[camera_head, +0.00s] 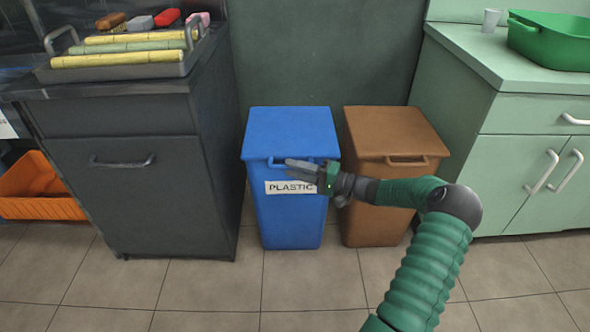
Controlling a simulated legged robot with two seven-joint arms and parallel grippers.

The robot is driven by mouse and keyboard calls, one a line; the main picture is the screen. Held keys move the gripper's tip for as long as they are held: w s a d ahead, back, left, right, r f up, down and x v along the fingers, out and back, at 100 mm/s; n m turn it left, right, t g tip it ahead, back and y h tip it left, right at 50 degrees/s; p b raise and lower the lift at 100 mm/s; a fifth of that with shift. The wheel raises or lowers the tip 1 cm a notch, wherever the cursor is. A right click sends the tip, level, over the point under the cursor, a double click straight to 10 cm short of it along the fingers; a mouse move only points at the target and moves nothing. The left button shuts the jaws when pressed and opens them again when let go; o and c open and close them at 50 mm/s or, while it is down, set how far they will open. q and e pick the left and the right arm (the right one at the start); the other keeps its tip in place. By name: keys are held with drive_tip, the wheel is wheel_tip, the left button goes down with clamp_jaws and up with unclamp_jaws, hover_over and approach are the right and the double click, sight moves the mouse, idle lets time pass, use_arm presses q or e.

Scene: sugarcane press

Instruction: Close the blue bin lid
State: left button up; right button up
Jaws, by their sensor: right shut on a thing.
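The blue bin (290,220) stands on the floor in the middle, with a white "PLASTIC" label (280,187) on its front. Its blue lid (290,128) lies flat over the top, and I see no gap at its edge. My right gripper (300,168) reaches in from the right to the front of the bin, just under the lid's front edge. It is shut on the lid's front handle, which its fingers partly hide. My left gripper is not in view.
A brown bin (393,130) stands close on the right. A dark cabinet (140,185) with a tray of canes (120,68) is at left, and a green cabinet (535,160) at right. An orange crate (40,190) is far left. The tiled floor in front is clear.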

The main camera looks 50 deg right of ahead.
drive_tip(key=shift+d, duration=0.1)
drive_tip(key=shift+s+d, duration=0.1)
drive_tip(key=shift+s, duration=0.1)
drive_tip(key=p+v, duration=0.7)
drive_tip(key=v, duration=0.9)
drive_tip(key=shift+s+p, duration=0.25)
drive_tip(key=shift+p, duration=0.15)
drive_tip(key=shift+f, duration=0.1)
